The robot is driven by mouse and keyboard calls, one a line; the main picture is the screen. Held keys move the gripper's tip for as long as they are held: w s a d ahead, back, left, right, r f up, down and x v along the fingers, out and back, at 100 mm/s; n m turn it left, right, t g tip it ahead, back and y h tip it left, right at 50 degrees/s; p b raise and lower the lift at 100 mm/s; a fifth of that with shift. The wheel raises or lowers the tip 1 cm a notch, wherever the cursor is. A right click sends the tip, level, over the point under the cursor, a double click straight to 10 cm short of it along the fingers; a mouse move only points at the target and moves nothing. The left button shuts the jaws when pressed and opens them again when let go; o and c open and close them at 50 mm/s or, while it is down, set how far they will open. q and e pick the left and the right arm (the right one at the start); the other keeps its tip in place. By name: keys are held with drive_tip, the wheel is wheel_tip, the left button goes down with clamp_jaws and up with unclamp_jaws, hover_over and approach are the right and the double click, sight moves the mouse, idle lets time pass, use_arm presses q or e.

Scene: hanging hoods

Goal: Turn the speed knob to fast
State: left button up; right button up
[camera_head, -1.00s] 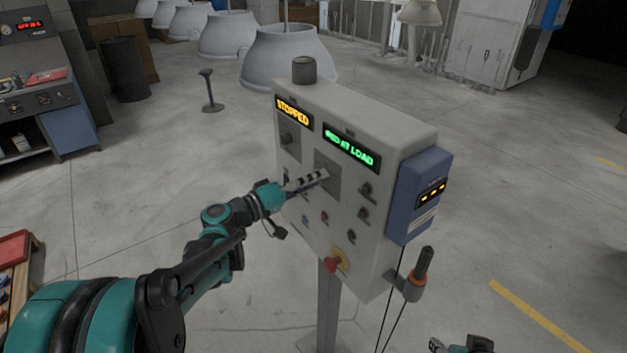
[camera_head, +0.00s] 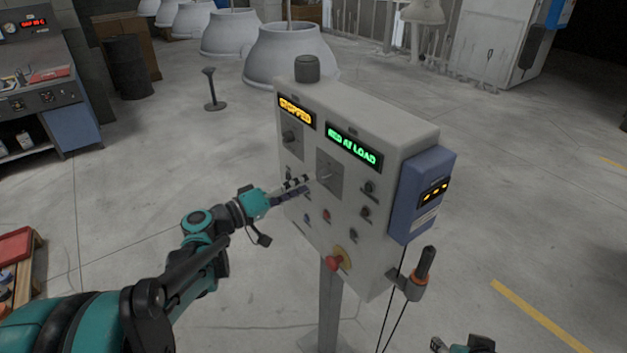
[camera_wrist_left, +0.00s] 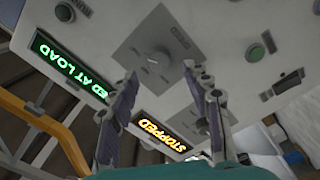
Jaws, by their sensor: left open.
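The grey control panel (camera_head: 350,230) stands on a post in the head view. It has two square dial plates: one with a knob (camera_head: 290,138) below the amber display, and a middle one with a knob (camera_head: 327,177) below the green display. My left gripper (camera_head: 306,184) is open and empty, just left of the middle plate. In the left wrist view its fingers (camera_wrist_left: 160,76) are spread, with the middle plate's knob (camera_wrist_left: 158,58) beyond the tips, apparently untouched. My right gripper (camera_head: 462,344) shows only partly at the bottom edge.
The amber display (camera_head: 296,111) appears to read STOPPED. A red button (camera_head: 334,262) juts from the lower panel. Small buttons surround the middle plate. A blue box (camera_head: 420,195) and a holder with a dark handle (camera_head: 422,265) are on the panel's right side.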

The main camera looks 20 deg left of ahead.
use_arm(q)
drive_tip(key=v, duration=0.7)
drive_tip(key=shift+s, duration=0.2)
drive_tip(key=shift+a, duration=0.1)
drive_tip(key=s+d+f+m+g+y+b, duration=0.1)
drive_tip(key=s+d+f+g+y+b, duration=0.4)
drive_tip(key=d+f, duration=0.6)
drive_tip(key=s+a+f+m+g+y, duration=0.2)
drive_tip(key=s+f+y, duration=0.4)
drive_tip(key=s+f, duration=0.4)
drive_tip(key=shift+s+a+m+b, duration=0.45)
drive_tip(key=shift+s+a+m, duration=0.15)
drive_tip(key=shift+a, duration=0.1)
